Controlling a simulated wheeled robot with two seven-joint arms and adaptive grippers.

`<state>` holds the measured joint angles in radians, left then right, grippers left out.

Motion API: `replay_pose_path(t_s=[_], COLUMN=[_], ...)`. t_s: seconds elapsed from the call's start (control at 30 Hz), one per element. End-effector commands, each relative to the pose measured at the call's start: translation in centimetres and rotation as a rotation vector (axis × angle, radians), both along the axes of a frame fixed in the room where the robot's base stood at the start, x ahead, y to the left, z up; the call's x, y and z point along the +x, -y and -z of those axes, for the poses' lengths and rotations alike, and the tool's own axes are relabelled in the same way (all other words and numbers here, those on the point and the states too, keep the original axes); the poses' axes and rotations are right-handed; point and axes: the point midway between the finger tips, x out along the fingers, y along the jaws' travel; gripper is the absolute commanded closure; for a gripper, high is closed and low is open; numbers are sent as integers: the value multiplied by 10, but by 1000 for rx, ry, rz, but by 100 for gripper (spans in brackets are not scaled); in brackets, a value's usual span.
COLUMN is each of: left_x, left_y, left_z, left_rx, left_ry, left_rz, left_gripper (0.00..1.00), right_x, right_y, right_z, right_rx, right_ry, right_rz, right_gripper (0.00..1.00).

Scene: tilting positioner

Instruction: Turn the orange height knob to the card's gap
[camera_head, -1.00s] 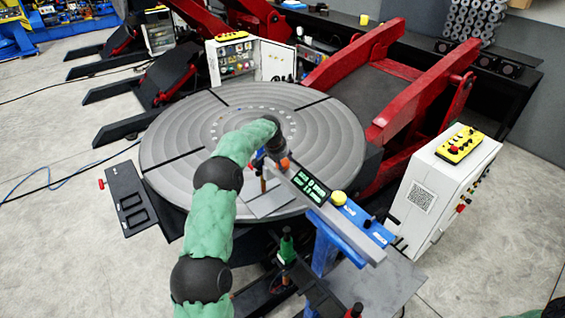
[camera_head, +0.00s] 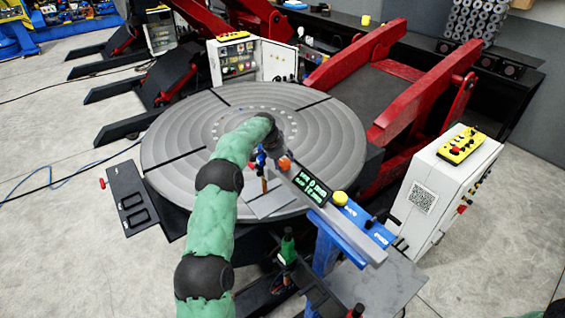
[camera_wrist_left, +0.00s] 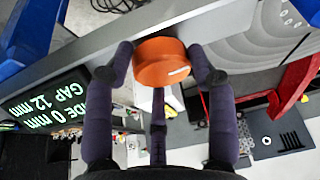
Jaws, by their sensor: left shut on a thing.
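The orange height knob (camera_head: 284,163) sits at the far end of a grey bar (camera_head: 345,227) over the round turntable (camera_head: 180,130). In the head view my left gripper (camera_head: 276,156) is at the knob, partly hidden by my green arm. A black display (camera_wrist_left: 48,103) shows green text reading "GAP 12 mm" and part of "SIDE 0 mm". I cannot make out a card's figure. My right gripper is out of view.
A yellow knob (camera_head: 340,198) and a blue block (camera_head: 365,222) are on the near end of the bar. A white control cabinet (camera_head: 440,190) stands at the right. Red lifting arms (camera_head: 355,55) rise behind the turntable.

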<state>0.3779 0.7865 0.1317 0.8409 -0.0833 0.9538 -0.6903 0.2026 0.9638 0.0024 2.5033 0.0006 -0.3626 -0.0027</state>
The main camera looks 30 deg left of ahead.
Motion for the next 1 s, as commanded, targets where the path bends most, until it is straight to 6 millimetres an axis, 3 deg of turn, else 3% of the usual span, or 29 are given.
replay_pose_path(t_s=[0.03,0.07,0.13,0.43,0.57,1.0], left_x=[5,5,5,3,0,-28], left_y=[-4,-4,-4,-2,-2,-10], left_z=[-11,-11,-11,-6,-12,-85], left_rx=[9,9,8,5,4,5], left_ry=[25,25,26,13,13,15], left_rz=[-7,-7,-7,-4,-4,-5], left_gripper=[76,41,23,23,23,23], right_x=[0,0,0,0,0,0], right_y=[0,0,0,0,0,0], right_z=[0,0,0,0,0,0], right_rx=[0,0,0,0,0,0], right_ry=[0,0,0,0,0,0], right_rz=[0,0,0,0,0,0], right_gripper=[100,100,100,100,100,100])
